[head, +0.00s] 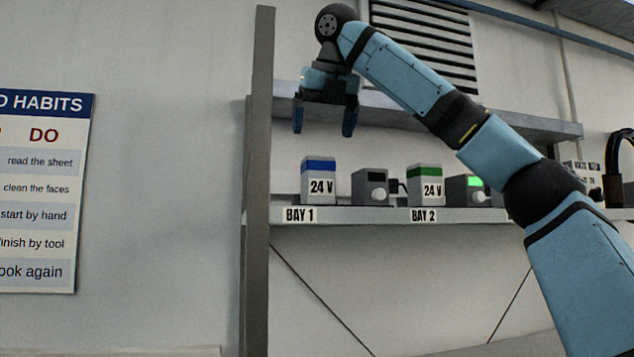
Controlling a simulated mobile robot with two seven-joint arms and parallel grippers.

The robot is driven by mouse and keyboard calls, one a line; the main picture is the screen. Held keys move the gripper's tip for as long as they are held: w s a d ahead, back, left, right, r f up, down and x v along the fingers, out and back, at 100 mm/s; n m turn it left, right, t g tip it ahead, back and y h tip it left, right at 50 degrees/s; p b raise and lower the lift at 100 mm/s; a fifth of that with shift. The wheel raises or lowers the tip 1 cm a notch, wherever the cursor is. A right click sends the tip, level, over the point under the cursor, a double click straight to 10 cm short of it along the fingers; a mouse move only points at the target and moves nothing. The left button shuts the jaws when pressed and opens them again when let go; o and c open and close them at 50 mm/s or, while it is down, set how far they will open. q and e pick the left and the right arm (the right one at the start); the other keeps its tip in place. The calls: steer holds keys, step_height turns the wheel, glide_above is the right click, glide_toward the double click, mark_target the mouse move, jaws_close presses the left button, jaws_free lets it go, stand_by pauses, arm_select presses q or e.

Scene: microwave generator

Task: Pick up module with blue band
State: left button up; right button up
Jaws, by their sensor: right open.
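The module with the blue band (320,181) is a white box with a blue stripe near its top and the label "24 V". It stands upright on the shelf (385,216) above the "BAY 1" label. A similar module with a green band (426,184) stands farther right above "BAY 2". My right gripper (324,131) points down with its two blue fingers apart, open and empty. In the picture it is above the blue-banded module, with a gap between. My left gripper is not in view.
A grey device with a dial (373,187) stands just right of the blue-banded module. Another device with a green screen (467,190) is farther right. An upper shelf (400,110) runs above, and a grey upright post (260,180) stands at the left.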

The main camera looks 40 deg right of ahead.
mark_target(316, 167)
steer(key=x, duration=0.4)
steer(key=shift+w+d+r, duration=0.1)
steer(key=shift+d, duration=0.05)
steer(key=shift+w+f, duration=0.15)
steer(key=shift+f, duration=0.35)
steer(key=x, duration=0.4)
steer(key=shift+w+d+f, duration=0.1)
steer(key=shift+f, duration=0.05)
steer(key=shift+s+a, duration=0.2)
steer(key=c, duration=1.1)
steer(key=shift+r, duration=0.25)
steer(key=shift+c, duration=0.2)
step_height(316, 167, up, 20)
